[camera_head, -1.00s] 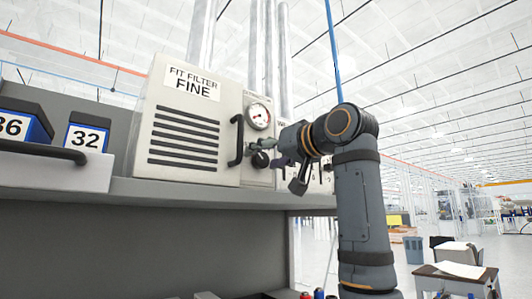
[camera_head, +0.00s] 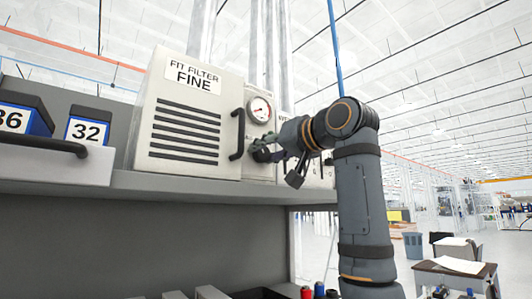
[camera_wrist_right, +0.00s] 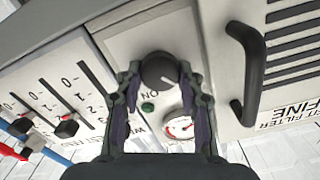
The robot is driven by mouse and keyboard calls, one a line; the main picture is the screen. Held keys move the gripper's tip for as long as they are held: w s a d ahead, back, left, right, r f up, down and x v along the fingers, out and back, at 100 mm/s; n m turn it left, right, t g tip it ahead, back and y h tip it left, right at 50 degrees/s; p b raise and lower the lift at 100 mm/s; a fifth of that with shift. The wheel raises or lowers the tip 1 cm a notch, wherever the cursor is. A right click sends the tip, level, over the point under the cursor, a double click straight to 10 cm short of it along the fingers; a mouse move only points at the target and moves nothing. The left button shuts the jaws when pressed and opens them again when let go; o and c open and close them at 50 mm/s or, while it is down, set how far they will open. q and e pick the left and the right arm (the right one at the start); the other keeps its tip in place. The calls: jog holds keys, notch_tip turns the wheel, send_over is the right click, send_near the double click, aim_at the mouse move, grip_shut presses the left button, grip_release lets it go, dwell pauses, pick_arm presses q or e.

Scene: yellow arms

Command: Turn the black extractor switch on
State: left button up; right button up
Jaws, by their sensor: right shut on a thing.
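The black extractor switch (camera_wrist_right: 158,70) is a round knob on the pale extractor panel, with a white pointer mark and a green spot (camera_wrist_right: 148,107) beside the word ON. In the right wrist view the two fingers of my right gripper (camera_wrist_right: 160,82) stand on either side of the knob, closed on it. In the head view the gripper (camera_head: 268,150) is at the knob, below the gauge, and hides most of it. My left gripper is in neither current view.
A black handle (camera_head: 238,134) on the filter box (camera_head: 185,115) is just left of the switch. A round gauge (camera_head: 259,110) sits above it. Sliders (camera_wrist_right: 66,127) are on the neighbouring panel. A grey shelf (camera_head: 200,190) carries the box and numbered bins (camera_head: 88,131).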

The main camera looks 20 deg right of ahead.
jog(key=m, duration=0.4)
jog(key=shift+d+b, duration=0.1)
jog(key=shift+b, duration=0.25)
jog(key=m, duration=0.4)
jog(key=shift+f+m+b, duration=0.1)
jog(key=shift+m+b, duration=0.25)
jog(key=shift+m, duration=0.05)
jog(key=m, duration=0.4)
jog(key=shift+f+b, duration=0.15)
jog(key=shift+b, duration=0.25)
jog(key=shift+f+m+b, duration=0.1)
jog(key=shift+m+b, duration=0.2)
jog(key=shift+m, duration=1.6)
jog(key=o, duration=1.2)
jog(key=shift+d, duration=0.1)
